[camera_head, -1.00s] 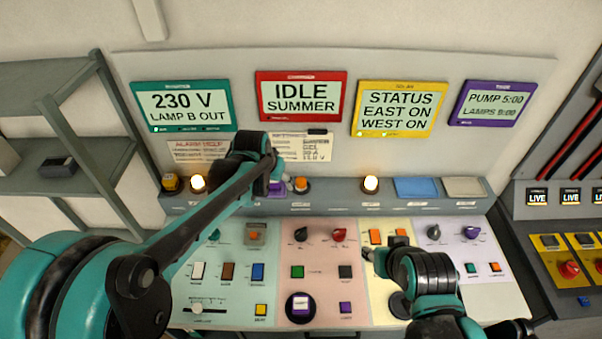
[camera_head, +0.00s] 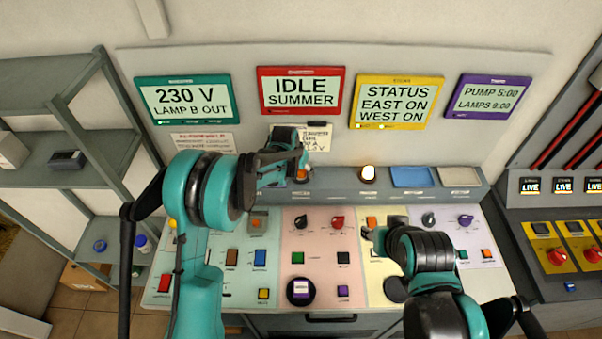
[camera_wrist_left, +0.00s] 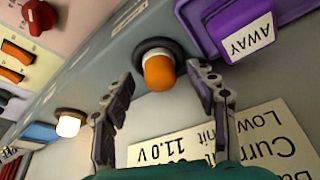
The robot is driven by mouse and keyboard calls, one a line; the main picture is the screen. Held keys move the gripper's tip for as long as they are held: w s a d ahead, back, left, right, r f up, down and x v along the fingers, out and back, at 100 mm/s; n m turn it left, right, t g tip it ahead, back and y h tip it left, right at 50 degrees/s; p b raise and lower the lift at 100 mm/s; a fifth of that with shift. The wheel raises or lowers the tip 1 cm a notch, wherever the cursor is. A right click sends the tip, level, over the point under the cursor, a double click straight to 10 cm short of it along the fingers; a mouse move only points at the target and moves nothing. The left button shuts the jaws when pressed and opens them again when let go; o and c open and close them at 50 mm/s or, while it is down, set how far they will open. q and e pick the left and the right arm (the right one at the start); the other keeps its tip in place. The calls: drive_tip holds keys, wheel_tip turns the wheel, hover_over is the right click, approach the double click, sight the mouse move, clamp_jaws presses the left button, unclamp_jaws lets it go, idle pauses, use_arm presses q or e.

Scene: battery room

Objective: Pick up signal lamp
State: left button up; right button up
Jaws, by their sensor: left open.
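An orange signal lamp (camera_wrist_left: 158,72) with a pale collar stands in a dark round socket on the grey ledge; in the head view only a little of its orange (camera_head: 303,175) shows beside my gripper. My left gripper (camera_head: 299,168) is at the ledge. In the left wrist view its two fingers (camera_wrist_left: 158,78) are spread, one on each side of the lamp, with visible gaps. A lit lamp (camera_head: 368,174) stands further right on the ledge and also shows in the left wrist view (camera_wrist_left: 68,126). My right gripper (camera_head: 370,236) hangs over the yellow panel; its jaws are unclear.
A purple AWAY block (camera_wrist_left: 243,28) sits close beside the lamp. A paper note (camera_wrist_left: 220,146) is on the wall behind. Blue (camera_head: 411,177) and beige (camera_head: 460,177) trays are on the ledge at right. Switches and knobs cover the desk panels (camera_head: 318,265) below.

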use_arm(q)
drive_tip(key=shift+w+d+f, duration=0.1)
drive_tip(key=shift+w+f, duration=0.05)
drive_tip(key=shift+f, duration=0.25)
drive_tip(key=c, duration=1.2)
drive_tip(key=shift+r, duration=0.2)
drive_tip(key=shift+r, duration=0.3)
drive_tip(key=r, duration=0.2)
drive_tip(key=d+r, duration=0.1)
drive_tip(key=shift+r, duration=0.4)
drive_tip(key=d+r, duration=0.2)
drive_tip(key=d, duration=0.1)
drive_tip(key=d+r, duration=0.2)
drive_tip(key=d, duration=0.2)
drive_tip(key=d+r, duration=0.2)
drive_tip(key=d, duration=0.1)
drive_tip(key=shift+s+d+r, duration=0.15)
drive_tip(key=shift+s+d, duration=0.2)
drive_tip(key=shift+s, duration=0.05)
drive_tip(key=shift+c, duration=0.3)
